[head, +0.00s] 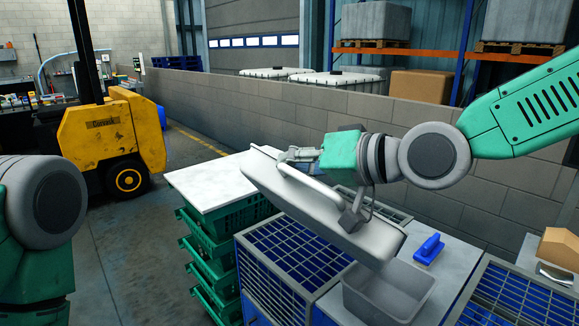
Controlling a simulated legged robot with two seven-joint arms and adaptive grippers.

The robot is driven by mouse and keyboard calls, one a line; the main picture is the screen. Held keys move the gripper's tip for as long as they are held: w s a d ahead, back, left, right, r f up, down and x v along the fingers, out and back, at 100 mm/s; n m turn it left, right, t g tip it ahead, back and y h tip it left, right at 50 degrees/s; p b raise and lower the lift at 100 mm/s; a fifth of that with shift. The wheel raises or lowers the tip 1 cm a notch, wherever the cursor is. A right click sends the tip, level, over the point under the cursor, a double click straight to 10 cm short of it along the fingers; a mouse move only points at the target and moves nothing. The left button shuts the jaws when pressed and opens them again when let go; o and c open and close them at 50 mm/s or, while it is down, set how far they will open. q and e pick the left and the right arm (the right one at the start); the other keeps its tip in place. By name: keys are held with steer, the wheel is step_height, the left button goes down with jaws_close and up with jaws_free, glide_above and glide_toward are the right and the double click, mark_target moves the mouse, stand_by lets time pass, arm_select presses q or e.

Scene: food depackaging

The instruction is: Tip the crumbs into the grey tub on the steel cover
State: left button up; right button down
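The grey tub (361,301) stands on the steel cover (457,263) at the bottom, right of centre. A long pale grey tray (270,187) with a raised rim hangs tilted above the cages, its lower end towards me over the back of the tub. My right gripper (325,185) is at the tray's far right side, with finger parts at its upper end and along its edge, and appears shut on it. I see no crumbs in the tray or in the visible part of the tub. My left arm shows at the left edge; its gripper is out of view.
A blue hand tool (429,249) lies on the cover right of the tub. A white board (207,182) tops stacked green crates (215,265). A cardboard box (560,247) is at the right. A yellow forklift (110,140) stands behind left.

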steer(key=shift+w+d+r+m+p, duration=0.25)
steer(key=shift+w+r+m+p, duration=0.2)
steer(key=shift+w, duration=0.2)
steer(key=w+d+r+m+p, duration=0.2)
steer(key=w+d+p, duration=0.2)
steer(key=w, duration=0.1)
steer(key=shift+w+m, duration=0.25)
steer(key=shift+m, duration=0.1)
stand_by(0.9)
steer(key=shift+d, duration=0.1)
stand_by(1.3)
